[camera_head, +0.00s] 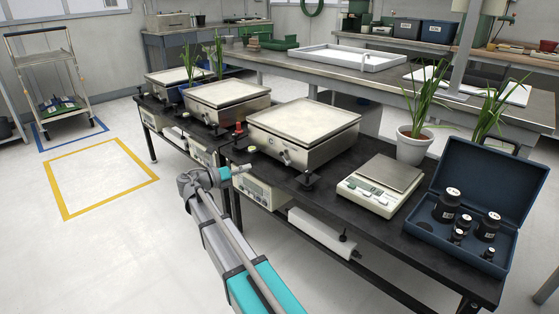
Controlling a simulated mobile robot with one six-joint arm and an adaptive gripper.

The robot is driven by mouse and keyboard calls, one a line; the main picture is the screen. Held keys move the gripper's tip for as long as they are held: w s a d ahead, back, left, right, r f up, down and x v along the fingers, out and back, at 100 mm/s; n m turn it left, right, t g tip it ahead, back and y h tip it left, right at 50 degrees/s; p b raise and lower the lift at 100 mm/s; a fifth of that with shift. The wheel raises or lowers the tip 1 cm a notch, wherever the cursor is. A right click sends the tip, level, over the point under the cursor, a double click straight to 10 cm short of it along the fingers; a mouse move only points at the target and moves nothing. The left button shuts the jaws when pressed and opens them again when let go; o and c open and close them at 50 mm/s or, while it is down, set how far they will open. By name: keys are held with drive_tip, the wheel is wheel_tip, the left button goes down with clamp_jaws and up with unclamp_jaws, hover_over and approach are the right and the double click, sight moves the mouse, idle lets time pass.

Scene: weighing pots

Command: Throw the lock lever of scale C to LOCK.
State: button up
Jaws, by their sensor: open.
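Three platform scales stand in a row on the black bench. The nearest and largest-looking scale (304,122) seems to be scale C, but its label is too small to read surely. A small dark lever (285,157) sticks out from its front face. Its LOCK marking cannot be made out. My gripper (241,168) is at the end of my grey and teal arm, in front of the bench edge. It is to the left of the lever and a little lower in the picture, apart from it. It is open and appears empty.
The middle scale (228,100) and far scale (178,80) stand further left. A red piece (238,129) is between the near two. A small balance (380,184), a potted plant (413,146) and a blue weight case (490,180) are to the right.

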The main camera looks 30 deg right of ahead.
sight(284, 158)
drive_tip(key=shift+d, duration=0.1)
drive_tip(key=shift+w+d, duration=0.15)
drive_tip(key=shift+d, duration=2.1)
drive_tip(key=shift+w+d, duration=0.2)
drive_tip(key=shift+d, duration=2.05)
drive_tip(key=shift+w+d, duration=0.15)
drive_tip(key=shift+d, duration=2.1)
clamp_jaws()
